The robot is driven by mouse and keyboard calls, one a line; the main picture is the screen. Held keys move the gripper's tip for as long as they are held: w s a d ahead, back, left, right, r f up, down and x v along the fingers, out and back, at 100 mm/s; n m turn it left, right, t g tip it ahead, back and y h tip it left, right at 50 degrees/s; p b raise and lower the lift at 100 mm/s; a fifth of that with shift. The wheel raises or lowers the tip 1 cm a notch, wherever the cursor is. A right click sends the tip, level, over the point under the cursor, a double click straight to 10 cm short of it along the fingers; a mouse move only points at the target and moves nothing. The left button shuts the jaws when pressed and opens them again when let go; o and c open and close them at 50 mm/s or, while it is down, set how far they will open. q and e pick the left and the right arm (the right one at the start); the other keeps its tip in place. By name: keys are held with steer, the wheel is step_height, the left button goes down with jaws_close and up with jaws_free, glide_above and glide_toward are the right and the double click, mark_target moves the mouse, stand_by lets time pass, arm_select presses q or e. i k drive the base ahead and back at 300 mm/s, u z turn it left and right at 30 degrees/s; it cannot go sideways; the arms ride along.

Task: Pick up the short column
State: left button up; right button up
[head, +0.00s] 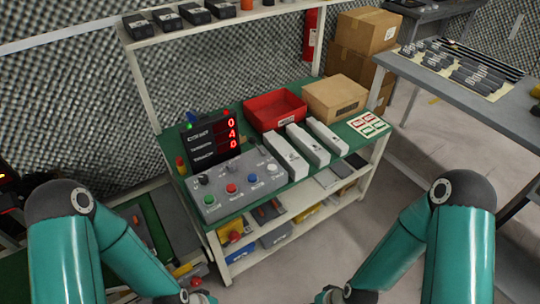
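Three pale grey oblong blocks lie side by side on the green-topped bench (365,143): a left one (285,158), a middle one (307,145) and a right one (327,137). They look close in length, and I cannot tell which, if any, is the short column. Several dark grey bars (468,77) of differing lengths lie on a pale sheet on the right table. My two teal arms come in at the lower left and lower right, well short of the blocks. Both grippers are hidden below the bottom edge of the picture.
A grey button box (236,187), a black display with red digits (213,140), a red bin (274,109) and a cardboard box (336,97) crowd the bench. A shelf (180,35) overhangs its back. The grey table (470,105) stands right. Floor between is clear.

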mark_target(297, 168)
steer(key=z, duration=1.4)
steer(key=i, duration=0.1)
steer(key=u, duration=2.7)
steer(key=i, duration=0.2)
steer(key=u, duration=1.75)
steer(key=k, duration=1.75)
steer(key=z, duration=1.4)
steer(key=i, duration=1.05)
steer(key=z, duration=0.05)
